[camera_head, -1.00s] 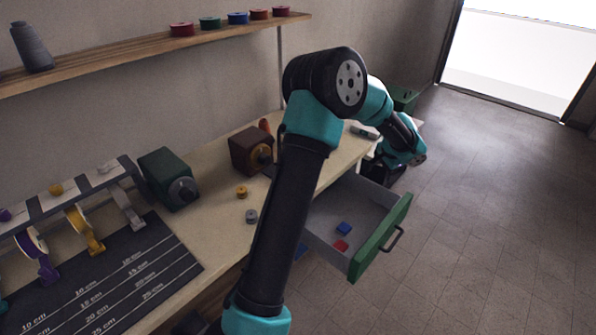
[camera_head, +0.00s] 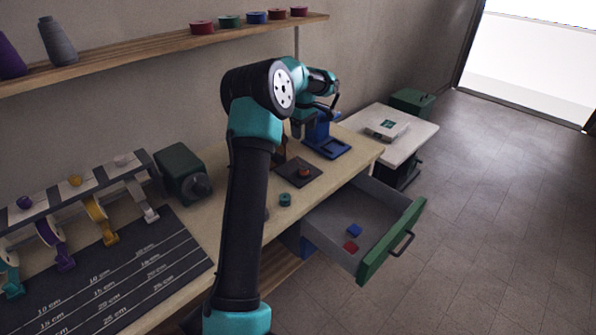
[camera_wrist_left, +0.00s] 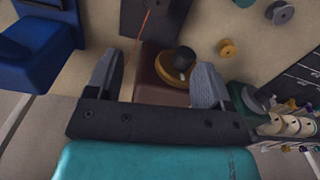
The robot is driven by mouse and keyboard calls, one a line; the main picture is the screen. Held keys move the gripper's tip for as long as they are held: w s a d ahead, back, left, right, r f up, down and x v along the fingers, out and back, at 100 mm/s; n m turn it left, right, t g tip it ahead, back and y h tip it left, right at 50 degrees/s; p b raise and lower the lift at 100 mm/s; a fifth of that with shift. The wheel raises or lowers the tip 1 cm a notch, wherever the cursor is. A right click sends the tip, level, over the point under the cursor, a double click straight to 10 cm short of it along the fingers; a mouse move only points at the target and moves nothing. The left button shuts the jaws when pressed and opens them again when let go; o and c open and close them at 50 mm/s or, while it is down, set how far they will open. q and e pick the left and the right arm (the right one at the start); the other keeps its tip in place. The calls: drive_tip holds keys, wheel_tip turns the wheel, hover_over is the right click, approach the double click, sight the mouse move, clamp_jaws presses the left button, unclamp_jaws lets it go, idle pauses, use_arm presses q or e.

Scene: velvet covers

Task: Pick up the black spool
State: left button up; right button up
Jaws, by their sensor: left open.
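I cannot make out a black spool for certain in either view. In the left wrist view, a dark round piece (camera_wrist_left: 185,57) sits on a yellow-brown disc (camera_wrist_left: 171,70) on the brown box (camera_wrist_left: 150,88); I cannot tell whether it is a knob or a spool. My left gripper (camera_wrist_left: 158,70) is open and empty, its fingers on either side of that box in the picture. In the head view my left arm (camera_head: 247,200) hides the box and most of the gripper. My right gripper is not in view.
A dark pad with a red-orange piece (camera_head: 304,173) and a blue stand (camera_head: 326,147) are beyond my arm. The drawer (camera_head: 375,250) is open with a blue and a red block inside. A green box (camera_head: 182,172) and a tape rack are at left. Several spools line the shelf (camera_head: 150,48).

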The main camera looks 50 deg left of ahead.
use_arm(q)
drive_tip(key=shift+w+f, duration=0.1)
hover_over(304, 167)
wheel_tip(304, 167, down, 12)
idle(0.6)
drive_tip(key=shift+f, duration=0.1)
drive_tip(key=shift+f, duration=2.55)
drive_tip(key=shift+c, duration=0.4)
drive_tip(key=c, duration=0.9)
